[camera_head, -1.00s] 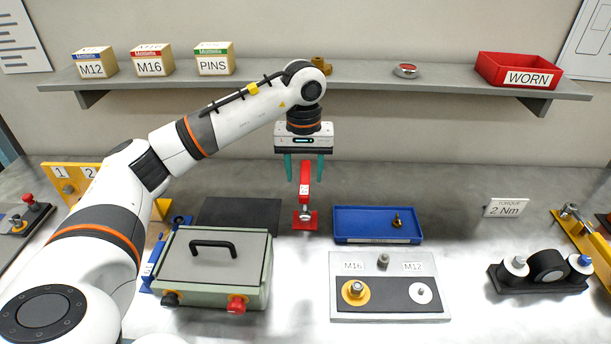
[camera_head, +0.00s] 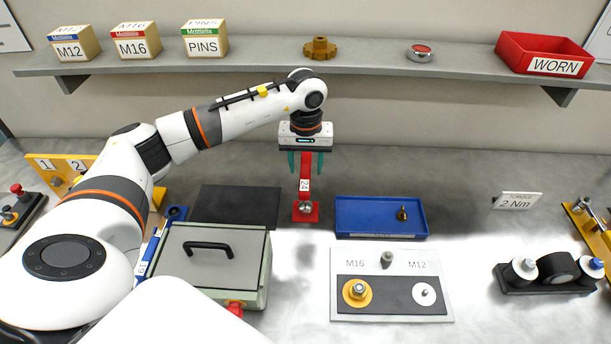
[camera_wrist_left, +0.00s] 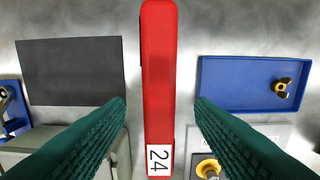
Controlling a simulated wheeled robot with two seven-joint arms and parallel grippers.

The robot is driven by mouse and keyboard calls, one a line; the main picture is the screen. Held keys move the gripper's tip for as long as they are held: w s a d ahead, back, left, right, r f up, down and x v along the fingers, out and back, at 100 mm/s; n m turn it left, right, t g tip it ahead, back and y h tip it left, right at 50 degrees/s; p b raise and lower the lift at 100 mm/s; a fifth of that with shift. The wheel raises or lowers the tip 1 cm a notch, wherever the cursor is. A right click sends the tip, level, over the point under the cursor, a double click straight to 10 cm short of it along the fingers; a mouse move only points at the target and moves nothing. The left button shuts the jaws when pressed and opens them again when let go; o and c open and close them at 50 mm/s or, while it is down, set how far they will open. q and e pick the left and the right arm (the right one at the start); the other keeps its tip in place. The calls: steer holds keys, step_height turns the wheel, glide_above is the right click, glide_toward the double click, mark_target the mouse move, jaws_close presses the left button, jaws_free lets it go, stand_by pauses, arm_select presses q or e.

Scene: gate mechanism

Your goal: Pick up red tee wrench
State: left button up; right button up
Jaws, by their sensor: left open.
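The red tee wrench (camera_head: 305,185) stands upright on a red square foot (camera_head: 305,212) on the bench and carries a white label reading 24. In the left wrist view its red bar (camera_wrist_left: 159,70) runs down the middle of the picture. My left gripper (camera_head: 305,166) points down over the wrench, with its teal fingers open on either side of the wrench's upper part. In the left wrist view there is a visible gap between each finger and the bar. My right gripper is not in view.
A blue tray (camera_head: 345,233) holding a small brass part lies right of the wrench. A dark mat (camera_head: 235,204) and a green case (camera_head: 215,265) lie to the left. The M16/M12 plate (camera_head: 342,311) is in front. A shelf (camera_head: 370,65) spans the back wall.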

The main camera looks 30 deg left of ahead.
mark_target(306, 169)
arm_select(q)
step_height(306, 169, down, 4)
steer(key=shift+r+p, duration=0.2)
steer(key=shift+p, duration=0.85)
steer(key=shift+f, duration=0.65)
jaws_close()
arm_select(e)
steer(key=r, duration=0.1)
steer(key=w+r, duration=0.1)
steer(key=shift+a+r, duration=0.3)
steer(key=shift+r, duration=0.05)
